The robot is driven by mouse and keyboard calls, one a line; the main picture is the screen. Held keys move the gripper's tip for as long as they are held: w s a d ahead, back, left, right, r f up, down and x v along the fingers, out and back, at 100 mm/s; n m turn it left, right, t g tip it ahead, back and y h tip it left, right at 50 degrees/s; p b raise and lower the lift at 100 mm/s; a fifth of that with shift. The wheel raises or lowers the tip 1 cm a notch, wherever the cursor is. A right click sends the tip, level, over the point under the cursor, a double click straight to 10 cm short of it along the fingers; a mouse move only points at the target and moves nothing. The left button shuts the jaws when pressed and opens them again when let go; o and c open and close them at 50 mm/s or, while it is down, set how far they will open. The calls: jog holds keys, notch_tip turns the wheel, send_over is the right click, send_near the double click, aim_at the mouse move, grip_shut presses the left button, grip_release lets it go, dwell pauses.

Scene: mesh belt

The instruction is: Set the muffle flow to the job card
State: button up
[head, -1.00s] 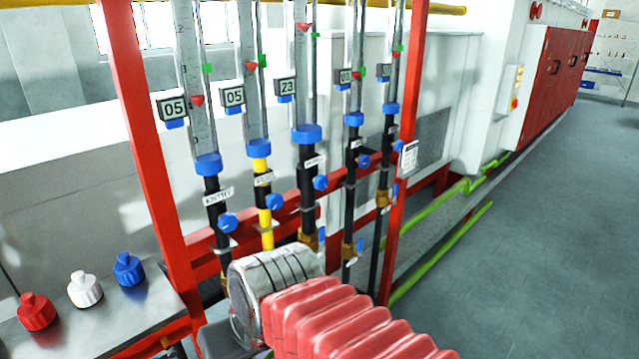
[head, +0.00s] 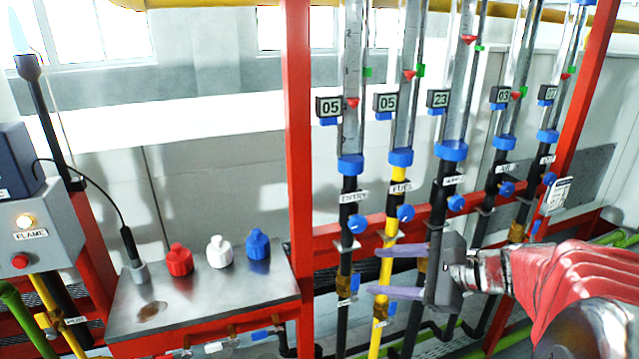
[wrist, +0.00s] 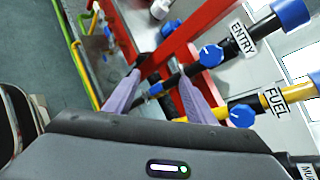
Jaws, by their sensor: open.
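Several upright flow tubes stand in a red frame, each with a red float, green marker, display and blue knob. The left tube (head: 351,60) is labelled ENTRY and reads 05; its float sits below the green marker. The FUEL tube (head: 404,100) also reads 05. The middle tube (head: 458,90) reads 23, its label too small to be sure of; its blue knob (head: 456,202) is below. The job card (head: 558,195) hangs on the right post, its writing unreadable. My gripper (head: 373,271) is open and empty, pointing left below the ENTRY knob (head: 356,223) and FUEL knob (wrist: 242,115).
A grey FLAME box (head: 40,225) with a lit lamp stands further left. Red posts (head: 298,150) flank the tubes. Pipes run below.

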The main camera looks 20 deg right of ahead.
jog(key=d+r+m+t+h, duration=0.1)
jog(key=d+m+t, duration=0.15)
jog(key=d, duration=0.35)
jog(key=d+r+m+t+h, duration=0.1)
jog(key=d+r+m+t, duration=0.1)
jog(key=d+m, duration=0.3)
jog(key=m+t+h, duration=0.3)
jog(key=m+h, duration=0.2)
send_near(459, 205)
jog(key=s, duration=0.3)
jog(key=shift+w+d+y, duration=0.1)
jog(key=shift+d+y, duration=0.15)
jog(key=shift+y, duration=0.05)
jog(key=shift+w, duration=0.15)
jog(key=w, duration=1.3)
jog(key=shift+w+a+f, duration=0.1)
jog(key=shift+w+a, duration=0.15)
jog(key=shift+w, duration=0.05)
jog(key=shift+c, duration=0.5)
jog(key=c, duration=0.9)
